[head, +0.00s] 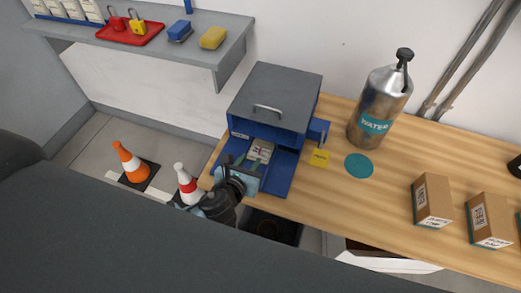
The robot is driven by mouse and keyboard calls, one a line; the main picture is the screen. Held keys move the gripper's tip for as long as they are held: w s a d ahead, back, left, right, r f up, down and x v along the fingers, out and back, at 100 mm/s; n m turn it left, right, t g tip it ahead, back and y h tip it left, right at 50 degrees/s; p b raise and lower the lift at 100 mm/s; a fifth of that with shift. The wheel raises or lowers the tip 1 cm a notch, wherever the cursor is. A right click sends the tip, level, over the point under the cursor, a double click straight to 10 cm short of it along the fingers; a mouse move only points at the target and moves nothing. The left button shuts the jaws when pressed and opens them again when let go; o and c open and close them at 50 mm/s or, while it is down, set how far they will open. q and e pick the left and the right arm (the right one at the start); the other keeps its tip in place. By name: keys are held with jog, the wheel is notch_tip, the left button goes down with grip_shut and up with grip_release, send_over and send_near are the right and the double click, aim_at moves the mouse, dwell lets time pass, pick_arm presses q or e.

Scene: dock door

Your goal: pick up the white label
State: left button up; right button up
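A small white label (261,150) with dark and reddish print lies in the open front of the blue box (283,178) on the wooden bench. My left gripper (243,170) is at the front left of that opening, close to the label. From this angle I cannot tell whether it touches the label. A pale blue-grey plate-like part shows at the gripper, and its fingers are small and partly hidden, so their opening is unclear. My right gripper does not show.
A grey shelf (218,50) holds padlocks and sponges at upper left. Two cones (131,163) stand on the floor.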

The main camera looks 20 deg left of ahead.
aim_at(259, 150)
pick_arm(q)
jog(key=shift+d+b+x, duration=0.15)
jog(key=shift+b+x, duration=0.1)
jog(key=shift+x, duration=1.45)
jog(key=shift+d+b+x, duration=0.15)
jog(key=shift+b+x, duration=0.1)
jog(key=shift+x, duration=1.45)
jog(key=shift+f, duration=0.15)
jog(key=shift+c, duration=0.4)
grip_shut()
